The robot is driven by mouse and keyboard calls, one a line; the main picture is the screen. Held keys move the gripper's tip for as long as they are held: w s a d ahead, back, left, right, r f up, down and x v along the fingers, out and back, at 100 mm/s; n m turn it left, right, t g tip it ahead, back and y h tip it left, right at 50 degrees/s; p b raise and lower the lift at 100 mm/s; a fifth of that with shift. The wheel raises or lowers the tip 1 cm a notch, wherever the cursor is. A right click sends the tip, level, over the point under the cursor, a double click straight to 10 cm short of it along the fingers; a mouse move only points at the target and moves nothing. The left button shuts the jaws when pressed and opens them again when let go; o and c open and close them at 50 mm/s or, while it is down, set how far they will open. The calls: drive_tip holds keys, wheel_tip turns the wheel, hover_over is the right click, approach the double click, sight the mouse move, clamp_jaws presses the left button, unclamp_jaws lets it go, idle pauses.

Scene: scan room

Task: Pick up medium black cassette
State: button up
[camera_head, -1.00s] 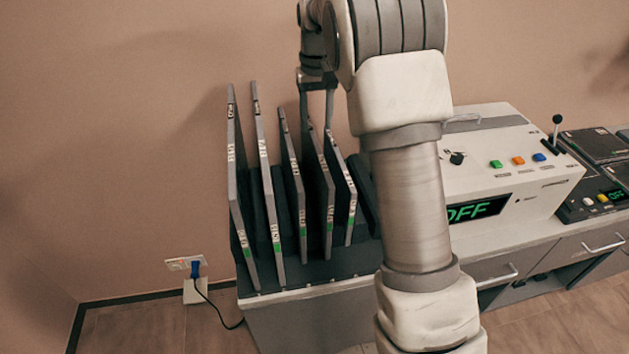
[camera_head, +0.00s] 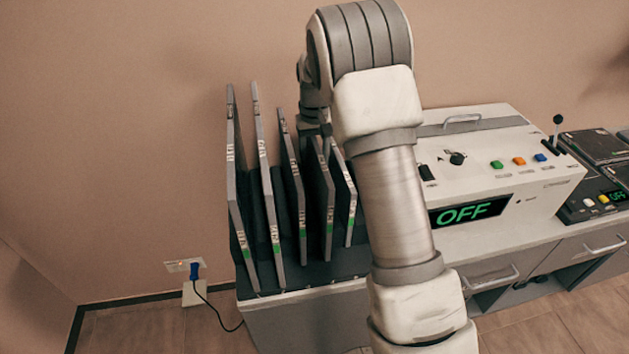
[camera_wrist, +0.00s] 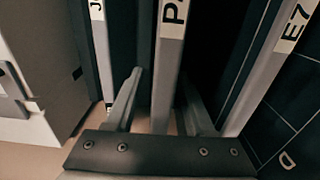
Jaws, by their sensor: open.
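Several upright dark cassettes with grey edges stand in a rack, tallest at left and shorter to the right. Two medium-height ones (camera_head: 292,180) (camera_head: 321,195) stand right of the two tallest. In the wrist view my gripper (camera_wrist: 160,88) is open, one finger on each side of a cassette edge marked "P" (camera_wrist: 168,60). Gaps seem to remain between it and the fingers. Neighbouring cassettes, one marked "J" (camera_wrist: 98,35) and one marked "E7" (camera_wrist: 272,65), flank it. In the head view my fingers are hidden behind the cassettes, so I cannot tell exactly which cassette is between them.
The rack stands on a cabinet (camera_head: 300,322) by the wall. A white console (camera_head: 500,165) with an "OFF" display (camera_head: 474,211) is to the right. Gaps between neighbouring cassettes are narrow. A wall socket (camera_head: 184,265) with a cable is at lower left.

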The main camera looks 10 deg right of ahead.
clamp_jaws()
drive_tip(key=shift+r, duration=0.15)
idle(1.2)
